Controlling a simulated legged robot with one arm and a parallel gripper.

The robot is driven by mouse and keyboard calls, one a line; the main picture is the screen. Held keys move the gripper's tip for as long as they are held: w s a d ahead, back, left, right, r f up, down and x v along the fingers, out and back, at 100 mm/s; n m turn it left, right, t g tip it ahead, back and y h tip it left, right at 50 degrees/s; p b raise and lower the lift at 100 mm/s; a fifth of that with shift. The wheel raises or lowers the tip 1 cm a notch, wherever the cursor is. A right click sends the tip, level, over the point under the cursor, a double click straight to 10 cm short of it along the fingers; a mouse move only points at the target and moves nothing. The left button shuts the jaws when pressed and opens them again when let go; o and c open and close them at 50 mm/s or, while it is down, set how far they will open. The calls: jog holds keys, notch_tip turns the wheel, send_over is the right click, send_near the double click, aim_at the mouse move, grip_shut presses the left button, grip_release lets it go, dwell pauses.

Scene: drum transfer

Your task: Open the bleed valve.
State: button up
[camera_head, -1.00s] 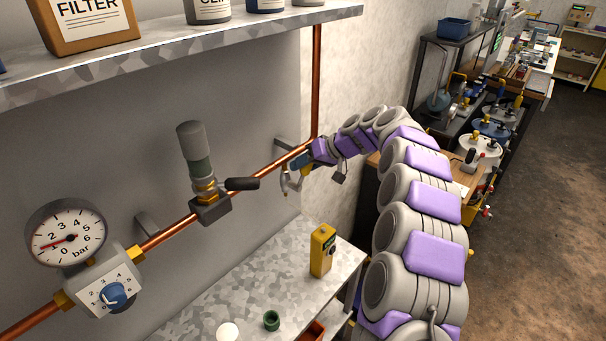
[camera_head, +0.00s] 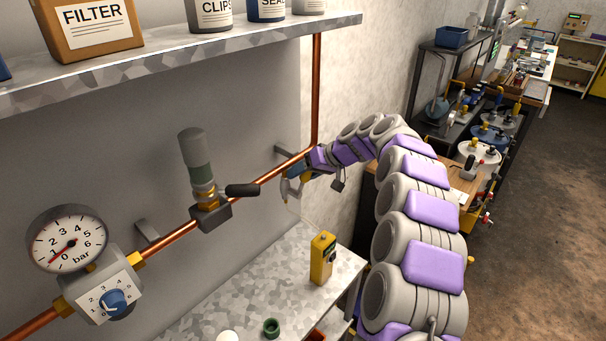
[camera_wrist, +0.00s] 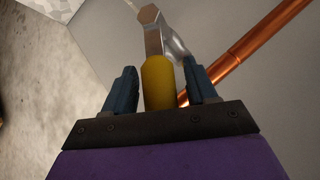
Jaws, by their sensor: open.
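A small metal tap (camera_head: 288,192) with a yellow lever hangs at the right part of the copper pipe. In the wrist view the yellow lever (camera_wrist: 158,82) stands between my two fingers, with its metal hex end (camera_wrist: 149,15) beyond them. My gripper (camera_head: 299,172) is open, one blue finger on each side of the lever; contact with it cannot be told. The fingers also show in the wrist view (camera_wrist: 163,88). Left of it on the pipe is another fitting (camera_head: 211,214) with a black lever (camera_head: 242,190) and an upright grey-green cylinder (camera_head: 194,155).
A pressure gauge (camera_head: 67,238) and a dial box (camera_head: 105,295) sit at the pipe's left. A shelf (camera_head: 190,63) with containers runs above. Below is a metal bench (camera_head: 270,290) with a yellow device (camera_head: 322,258). Drums stand beyond my arm; floor is clear at right.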

jog(key=shift+d+r, duration=0.1)
jog(key=p+v, duration=0.3)
jog(key=v, duration=1.4)
